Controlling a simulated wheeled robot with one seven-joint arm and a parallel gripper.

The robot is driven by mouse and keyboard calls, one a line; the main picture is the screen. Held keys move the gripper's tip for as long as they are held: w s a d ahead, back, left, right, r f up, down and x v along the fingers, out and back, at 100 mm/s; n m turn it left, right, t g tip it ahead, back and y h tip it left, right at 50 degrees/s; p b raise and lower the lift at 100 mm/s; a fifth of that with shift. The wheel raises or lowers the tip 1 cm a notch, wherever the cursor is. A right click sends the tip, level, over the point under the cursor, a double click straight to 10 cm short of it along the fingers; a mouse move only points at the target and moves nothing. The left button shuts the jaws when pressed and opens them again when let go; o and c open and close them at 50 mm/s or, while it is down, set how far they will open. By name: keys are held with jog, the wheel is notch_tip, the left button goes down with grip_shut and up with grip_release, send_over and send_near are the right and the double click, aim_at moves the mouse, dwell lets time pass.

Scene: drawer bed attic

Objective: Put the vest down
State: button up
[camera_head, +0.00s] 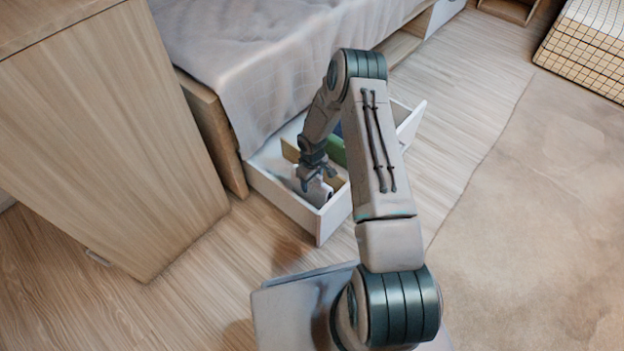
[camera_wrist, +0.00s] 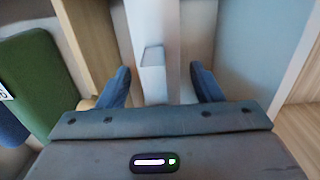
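My gripper (camera_head: 308,186) points down into an open white drawer (camera_head: 283,197) under the bed. In the wrist view its two blue fingers (camera_wrist: 161,76) stand apart, with nothing visibly clamped between them. A pale upright strip with a small grey-white block (camera_wrist: 152,62) shows between and beyond the fingers; I cannot tell whether they touch it. A green padded-looking item (camera_wrist: 42,82) with a white label lies to the left, and a dark blue item (camera_wrist: 10,128) is beside it. The green item also shows in the drawer (camera_head: 337,151). I cannot make out which thing is the vest.
Wooden dividers (camera_head: 290,151) split the drawer. The bed (camera_head: 245,50) stands behind it, and a wooden cabinet (camera_head: 110,140) stands at the left. A beige rug (camera_head: 540,200) covers the right floor, with a checked block (camera_head: 590,45) at the far right.

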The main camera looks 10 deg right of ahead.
jog(key=shift+r, duration=0.1)
notch_tip(320, 180, up, 12)
jog(key=p, duration=0.4)
jog(key=shift+p, duration=0.35)
jog(key=s+r+m, duration=0.1)
jog(key=s+r, duration=0.2)
jog(key=r, duration=0.5)
jog(key=s+d+r+m+h, duration=0.1)
jog(key=s+r, duration=0.2)
jog(key=r, duration=0.5)
jog(key=s+r+m, duration=0.1)
jog(key=s+r, duration=0.2)
jog(key=r, duration=0.6)
jog(key=s+a+r+m, duration=0.1)
jog(key=s+r+m, duration=0.1)
jog(key=s+r, duration=0.3)
jog(key=s+r+m+t+y, duration=0.1)
jog(key=s+r, duration=0.5)
jog(key=s, duration=0.7)
jog(key=shift+s+a+m, duration=0.25)
jog(key=shift+a+m, duration=0.15)
jog(key=shift+m, duration=0.1)
jog(key=shift+c, duration=0.3)
